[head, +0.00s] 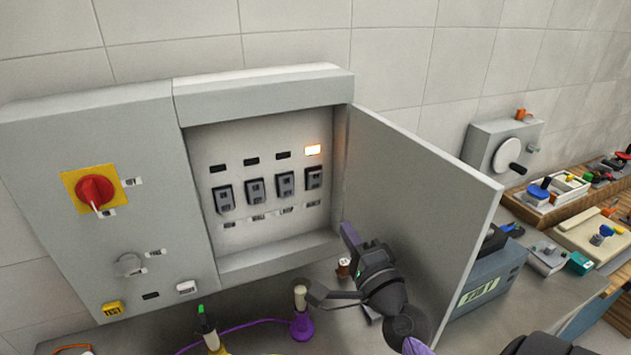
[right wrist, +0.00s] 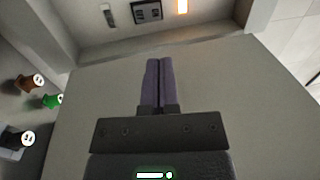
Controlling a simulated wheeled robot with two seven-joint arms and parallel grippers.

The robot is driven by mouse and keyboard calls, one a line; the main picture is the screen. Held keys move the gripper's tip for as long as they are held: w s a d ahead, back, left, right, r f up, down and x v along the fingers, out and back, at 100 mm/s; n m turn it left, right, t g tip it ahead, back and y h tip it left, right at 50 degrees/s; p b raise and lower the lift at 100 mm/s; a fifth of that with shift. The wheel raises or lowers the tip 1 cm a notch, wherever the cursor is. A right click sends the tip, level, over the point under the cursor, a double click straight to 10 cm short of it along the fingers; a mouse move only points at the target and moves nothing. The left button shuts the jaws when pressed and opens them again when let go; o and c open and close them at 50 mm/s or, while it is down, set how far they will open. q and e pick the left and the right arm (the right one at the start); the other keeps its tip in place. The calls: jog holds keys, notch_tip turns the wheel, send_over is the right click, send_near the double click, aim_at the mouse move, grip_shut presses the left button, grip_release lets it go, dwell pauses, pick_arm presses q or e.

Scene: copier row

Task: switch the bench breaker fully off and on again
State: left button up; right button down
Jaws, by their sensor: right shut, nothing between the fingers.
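An open breaker box (head: 263,70) holds a row of several dark breakers. The rightmost breaker (head: 314,178) sits under a lit orange-white lamp (head: 313,150); its small label is too blurred to read surely, but it looks like the bench one. The lamps over the others are dark. My right gripper (head: 346,232) has purple fingers, shut and empty, below and right of that breaker and apart from it. In the right wrist view the shut fingers (right wrist: 158,85) point toward a dark breaker (right wrist: 147,12) and the lit lamp (right wrist: 182,6). My left gripper is out of view.
The box's open door (head: 425,200) stands just right of my right gripper. A panel with a red rotary switch (head: 96,190) is on the left. A purple flask (head: 302,326) and other small things stand on the bench below. A grey crank box (head: 500,150) is farther right.

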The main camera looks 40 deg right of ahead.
aim_at(311, 174)
jog(key=p+x, duration=0.1)
jog(key=x, duration=1.2)
jog(key=shift+w, duration=0.2)
jog(key=shift+w+d, duration=0.1)
jog(key=shift+w, duration=0.2)
